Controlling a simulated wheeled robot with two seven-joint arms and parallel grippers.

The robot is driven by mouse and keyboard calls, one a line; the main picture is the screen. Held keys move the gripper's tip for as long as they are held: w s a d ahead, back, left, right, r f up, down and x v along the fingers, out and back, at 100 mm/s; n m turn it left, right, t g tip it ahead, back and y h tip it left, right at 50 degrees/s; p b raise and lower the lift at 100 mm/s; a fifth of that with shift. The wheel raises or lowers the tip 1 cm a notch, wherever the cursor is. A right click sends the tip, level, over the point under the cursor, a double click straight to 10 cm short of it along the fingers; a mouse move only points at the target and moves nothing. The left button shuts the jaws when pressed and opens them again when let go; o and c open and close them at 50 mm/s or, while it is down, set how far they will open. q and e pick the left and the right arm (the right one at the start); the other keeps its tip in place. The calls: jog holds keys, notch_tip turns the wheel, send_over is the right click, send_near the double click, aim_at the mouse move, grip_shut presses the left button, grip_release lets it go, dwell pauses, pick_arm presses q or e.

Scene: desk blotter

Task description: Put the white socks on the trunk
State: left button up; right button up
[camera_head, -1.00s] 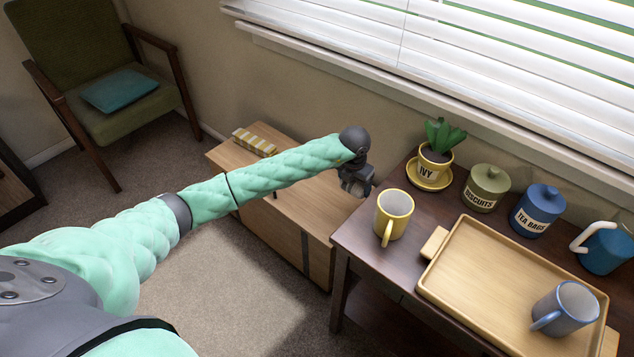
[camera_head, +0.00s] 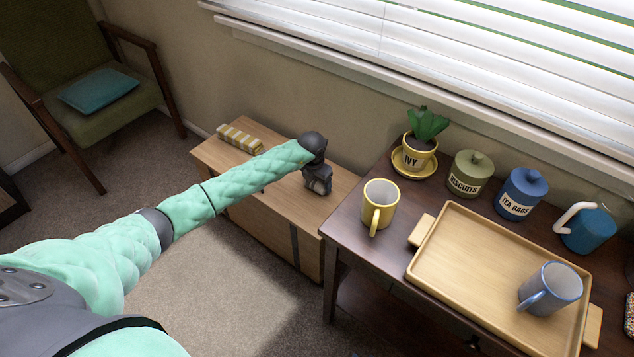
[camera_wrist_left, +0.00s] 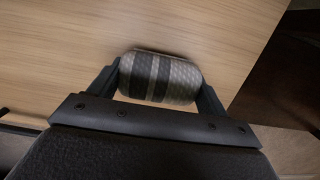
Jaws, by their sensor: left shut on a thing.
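The trunk (camera_head: 270,212) is a low pale wooden chest against the wall, left of the dark table. My left gripper (camera_head: 318,186) is over the right part of its top. It is shut on the white socks (camera_wrist_left: 160,77), a rolled bundle that looks pale grey with dark stripes in the left wrist view. One finger sits at each end of the roll, with the wooden top behind it. In the head view the gripper mostly hides the socks. I cannot tell whether they touch the trunk. My right gripper is not in view.
A yellow-and-white striped object (camera_head: 240,139) lies at the trunk's far left. The dark table (camera_head: 345,222) beside the trunk holds a yellow mug (camera_head: 380,203), a potted plant (camera_head: 418,155), canisters and a wooden tray (camera_head: 470,262). The trunk's middle is partly hidden by my arm.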

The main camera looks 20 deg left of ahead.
aim_at(314, 183)
pick_arm(q)
jog(key=shift+f, duration=0.35)
jog(key=o, duration=1)
jog(key=shift+r, duration=0.1)
jog(key=shift+r, duration=0.15)
jog(key=r, duration=0.3)
jog(key=s+r, duration=0.1)
jog(key=r, duration=0.6)
jog(key=shift+s+a+r, duration=0.2)
jog(key=shift+a+r, duration=0.1)
jog(key=shift+s+r, duration=0.1)
jog(key=shift+r, duration=0.45)
